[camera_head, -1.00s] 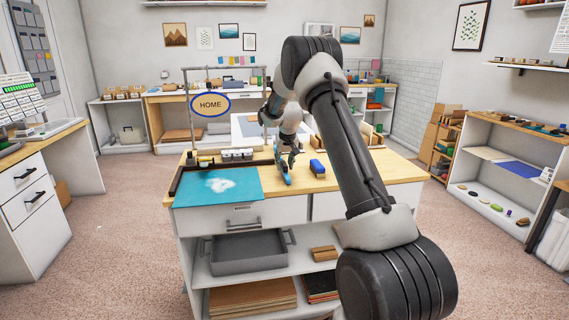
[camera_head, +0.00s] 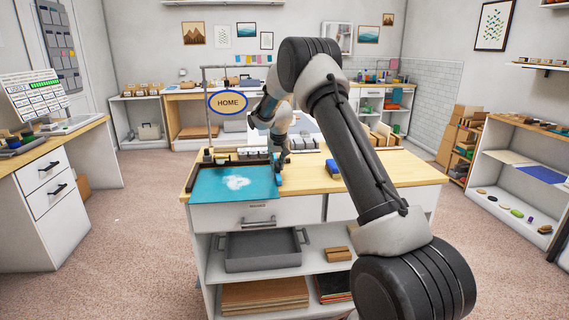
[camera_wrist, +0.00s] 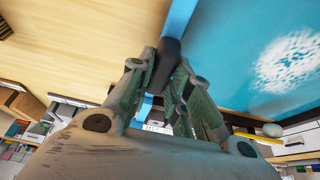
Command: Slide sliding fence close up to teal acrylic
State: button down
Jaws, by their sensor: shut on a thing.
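The teal acrylic (camera_head: 212,185) lies flat on the wooden worktop, with a white patch on it. It also fills the right of the wrist view (camera_wrist: 225,60). The sliding fence, a blue bar (camera_head: 278,178), lies along its right edge. In the wrist view the fence (camera_wrist: 182,18) runs right beside the teal sheet; I cannot tell if they touch. My gripper (camera_head: 281,160) is over the fence, shut on its dark handle (camera_wrist: 168,49). The fingers (camera_wrist: 168,62) hide part of the fence.
A dark rail (camera_head: 192,175) borders the sheet's left side. Small containers (camera_head: 250,154) stand behind the sheet. A blue block (camera_head: 333,168) lies on the worktop right of the fence, with bare wood (camera_head: 385,170) beyond it. A HOME sign (camera_head: 228,103) hangs above the worktop.

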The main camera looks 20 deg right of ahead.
jog(key=c, duration=1.3)
grip_release()
jog(key=v, duration=1.2)
jog(key=shift+s, duration=0.1)
jog(key=shift+f, duration=0.1)
